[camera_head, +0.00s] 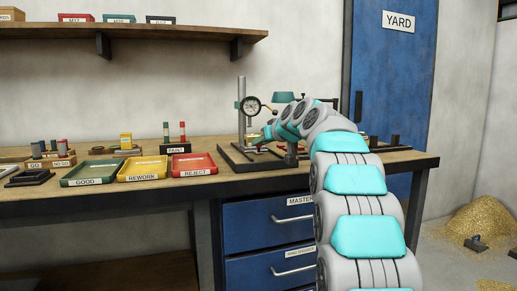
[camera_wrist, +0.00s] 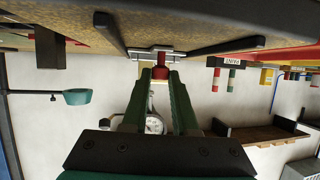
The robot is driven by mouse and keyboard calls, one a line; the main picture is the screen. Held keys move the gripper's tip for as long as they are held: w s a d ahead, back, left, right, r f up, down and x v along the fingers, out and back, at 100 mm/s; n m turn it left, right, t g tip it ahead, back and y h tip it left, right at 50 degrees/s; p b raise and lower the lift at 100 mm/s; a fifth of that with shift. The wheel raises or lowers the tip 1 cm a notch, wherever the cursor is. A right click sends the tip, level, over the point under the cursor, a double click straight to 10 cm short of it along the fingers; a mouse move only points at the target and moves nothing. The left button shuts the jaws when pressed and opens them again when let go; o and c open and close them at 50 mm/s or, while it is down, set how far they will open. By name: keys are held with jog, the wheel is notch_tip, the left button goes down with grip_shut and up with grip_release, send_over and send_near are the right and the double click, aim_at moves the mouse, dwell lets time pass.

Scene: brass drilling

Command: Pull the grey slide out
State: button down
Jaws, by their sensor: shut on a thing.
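My gripper (camera_wrist: 161,78) shows its two green fingers in the wrist view, where the picture is upside down. They are shut on a red knob (camera_wrist: 161,66), which sits against a grey metal piece (camera_wrist: 143,52) at the bench's underside-up edge. This grey piece looks like the slide, but how far it sits in its guide cannot be told. In the head view my arm reaches to the dial-gauge stand (camera_head: 241,108) on the bench, and my wrist hides most of the grip.
A dial gauge (camera_head: 252,105) is on the stand. Green (camera_head: 88,182), yellow (camera_head: 141,178) and red (camera_head: 193,172) trays lie left along the bench's front. Red and green paint markers (camera_head: 178,148) stand behind them. Blue drawers (camera_head: 262,225) are below the bench (camera_head: 150,195).

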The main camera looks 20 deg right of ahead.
jog(key=s+b, duration=0.4)
jog(key=s, duration=0.4)
jog(key=shift+s+d+f, duration=0.1)
jog(key=shift+s+f, duration=0.05)
jog(key=c, duration=0.7)
grip_release()
jog(key=shift+s, duration=0.1)
jog(key=shift+s, duration=0.1)
jog(key=v, duration=0.7)
jog(key=shift+s+r, duration=0.25)
jog(key=shift+s, duration=0.05)
jog(key=shift+d, duration=0.1)
